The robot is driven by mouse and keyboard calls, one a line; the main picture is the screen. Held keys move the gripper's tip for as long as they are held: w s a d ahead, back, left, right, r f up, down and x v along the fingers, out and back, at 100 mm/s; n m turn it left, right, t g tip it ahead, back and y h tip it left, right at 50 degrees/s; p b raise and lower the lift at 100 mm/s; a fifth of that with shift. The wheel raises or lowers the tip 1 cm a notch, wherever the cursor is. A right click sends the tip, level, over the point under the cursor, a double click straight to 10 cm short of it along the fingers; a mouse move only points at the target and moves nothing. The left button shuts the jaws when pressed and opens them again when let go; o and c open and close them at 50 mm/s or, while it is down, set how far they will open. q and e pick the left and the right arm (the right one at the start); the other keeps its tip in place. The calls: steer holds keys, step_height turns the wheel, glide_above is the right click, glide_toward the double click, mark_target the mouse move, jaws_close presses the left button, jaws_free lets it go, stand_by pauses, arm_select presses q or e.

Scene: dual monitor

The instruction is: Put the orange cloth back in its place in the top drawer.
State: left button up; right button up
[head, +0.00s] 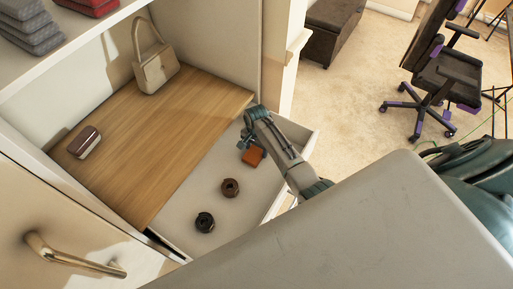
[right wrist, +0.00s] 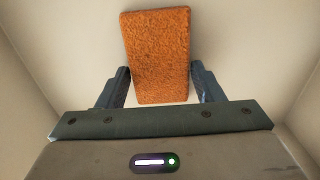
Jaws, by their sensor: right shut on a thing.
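The orange cloth (head: 253,156) is a small folded block at the far right end of the open drawer (head: 180,217). My right gripper (head: 246,146) reaches down into the drawer at the cloth. In the right wrist view the cloth (right wrist: 157,55) stands out between the two fingers (right wrist: 160,88), which are shut on it. The pale drawer walls rise on both sides of it there. I cannot tell whether the cloth touches the drawer floor. My left gripper is not in view.
A brown rolled item (head: 230,187) and a black rolled item (head: 205,222) lie in the drawer, left of the cloth. A wooden shelf (head: 165,120) above the drawer holds a beige handbag (head: 155,68) and a brown-and-white box (head: 84,142).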

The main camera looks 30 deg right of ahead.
mark_target(257, 149)
steer(key=o, duration=1)
steer(key=shift+c, duration=0.2)
steer(key=shift+r, duration=0.1)
step_height(257, 149, up, 12)
steer(key=shift+b, duration=0.35)
steer(key=shift+s, duration=0.1)
